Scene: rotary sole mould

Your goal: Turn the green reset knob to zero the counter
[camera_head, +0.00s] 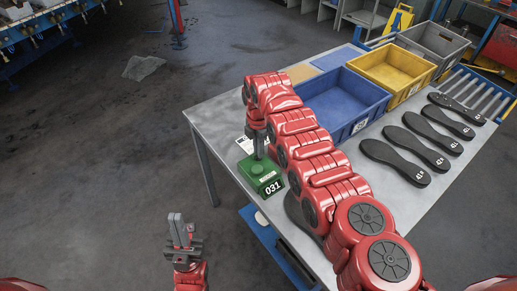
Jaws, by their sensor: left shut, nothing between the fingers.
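The green counter box (268,184) stands on the near left part of the grey table and its display reads 031. The green reset knob on its top (257,168) is small and partly covered by my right gripper. My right gripper (259,153) points straight down at the knob, its tips at or just above it. Its fingers are too small to tell whether they are closed on the knob. My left gripper (177,220) is shut and empty, pointing up over the floor left of the table.
A blue bin (345,128), a yellow bin (419,97) and a grey bin stand along the table's back. Several black soles (395,162) lie at the right. My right arm crosses over the table and hides part of another sole. Open floor lies at the left.

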